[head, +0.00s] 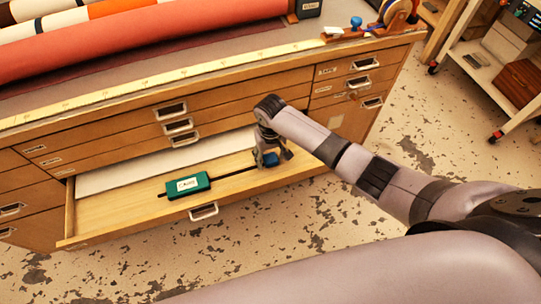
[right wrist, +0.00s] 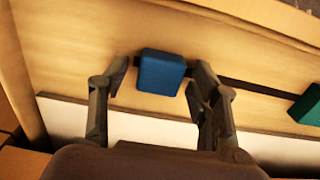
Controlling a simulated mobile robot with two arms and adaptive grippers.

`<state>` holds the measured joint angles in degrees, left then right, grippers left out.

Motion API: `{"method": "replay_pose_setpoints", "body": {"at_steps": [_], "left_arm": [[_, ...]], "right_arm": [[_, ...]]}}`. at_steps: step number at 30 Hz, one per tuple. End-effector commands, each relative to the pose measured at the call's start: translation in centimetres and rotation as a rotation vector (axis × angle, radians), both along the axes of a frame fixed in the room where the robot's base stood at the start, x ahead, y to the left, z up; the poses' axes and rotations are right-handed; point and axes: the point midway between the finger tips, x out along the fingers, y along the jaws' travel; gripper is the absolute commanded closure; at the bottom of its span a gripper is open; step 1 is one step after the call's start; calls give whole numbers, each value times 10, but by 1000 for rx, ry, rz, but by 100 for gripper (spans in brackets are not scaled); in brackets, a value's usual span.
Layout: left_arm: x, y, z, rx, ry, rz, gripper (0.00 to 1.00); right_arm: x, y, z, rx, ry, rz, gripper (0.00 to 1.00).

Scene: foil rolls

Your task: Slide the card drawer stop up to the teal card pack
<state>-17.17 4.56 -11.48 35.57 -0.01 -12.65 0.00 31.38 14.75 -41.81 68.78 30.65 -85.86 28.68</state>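The blue card drawer stop (head: 270,160) sits on a dark slot track in the open drawer (head: 130,215), toward its right end. The teal card pack (head: 188,185) lies on the same track to its left, with bare track between. In the right wrist view the pack's edge (right wrist: 306,104) shows at the far right. My right gripper (head: 272,148) reaches down over the stop. In the right wrist view its open fingers (right wrist: 160,72) stand on either side of the blue stop (right wrist: 161,72), with a visible gap on the left and a narrower one on the right. My left gripper is out of view.
A white sheet (head: 150,165) lies along the back of the drawer. The other cabinet drawers are shut. A wheeled shelf (head: 490,75) stands at the right.

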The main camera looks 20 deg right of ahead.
Motion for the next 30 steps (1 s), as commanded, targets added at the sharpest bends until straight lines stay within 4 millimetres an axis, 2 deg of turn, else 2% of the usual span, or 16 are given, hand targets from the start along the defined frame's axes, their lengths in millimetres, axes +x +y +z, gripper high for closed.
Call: {"method": "replay_pose_setpoints", "body": {"at_steps": [2,25,30], "left_arm": [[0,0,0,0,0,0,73],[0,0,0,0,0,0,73],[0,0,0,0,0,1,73]], "right_arm": [[0,0,0,0,0,0,49],[0,0,0,0,0,0,100],[0,0,1,0,0,0,100]]}}
